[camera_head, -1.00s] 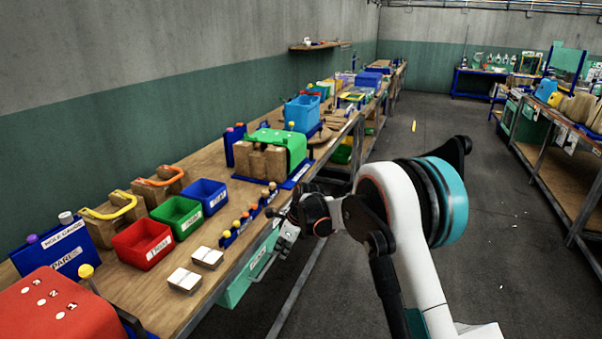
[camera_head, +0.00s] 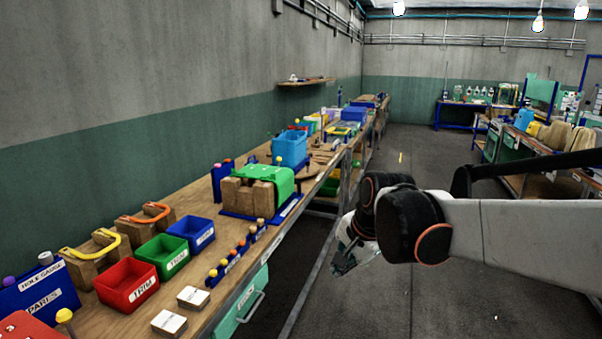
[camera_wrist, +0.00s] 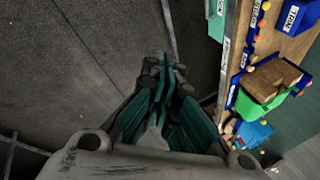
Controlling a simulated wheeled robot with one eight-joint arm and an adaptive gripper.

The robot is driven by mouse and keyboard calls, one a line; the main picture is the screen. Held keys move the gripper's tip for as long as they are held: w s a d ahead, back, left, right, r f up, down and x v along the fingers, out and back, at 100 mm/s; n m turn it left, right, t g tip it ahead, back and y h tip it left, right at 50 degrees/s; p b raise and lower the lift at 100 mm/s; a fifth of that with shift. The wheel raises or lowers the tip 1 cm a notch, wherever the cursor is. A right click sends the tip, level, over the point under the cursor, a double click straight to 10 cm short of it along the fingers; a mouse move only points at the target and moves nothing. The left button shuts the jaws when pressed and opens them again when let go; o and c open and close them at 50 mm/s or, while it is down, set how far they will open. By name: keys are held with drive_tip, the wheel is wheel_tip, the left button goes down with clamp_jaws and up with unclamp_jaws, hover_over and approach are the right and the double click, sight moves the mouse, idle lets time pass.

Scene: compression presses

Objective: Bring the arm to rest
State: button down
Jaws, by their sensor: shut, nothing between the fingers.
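My gripper (camera_head: 345,262) hangs past the front edge of the left workbench (camera_head: 192,268), over the open floor. Its fingers are shut and empty. In the wrist view my gripper (camera_wrist: 170,72) points out over the grey floor, with the bench edge to its right. My arm reaches in from the right side of the head view, with its white link roughly level. Nothing touches the gripper.
The bench holds a red bin (camera_head: 127,286), a green bin (camera_head: 161,256), a blue bin (camera_head: 192,234) and a green press (camera_head: 268,180). A drawer handle (camera_head: 252,306) sticks out below. The aisle floor (camera_head: 420,165) is clear.

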drive_tip(key=s+d+f+n+t+h, duration=0.1)
drive_tip(key=s+d+n, duration=0.4)
drive_tip(key=s, duration=0.6)
drive_tip(key=s+d+f+n+t+h, duration=0.1)
drive_tip(key=s+d+n, duration=0.4)
drive_tip(key=s, duration=0.6)
drive_tip(key=shift+d+f, duration=0.15)
drive_tip(key=shift+d, duration=0.15)
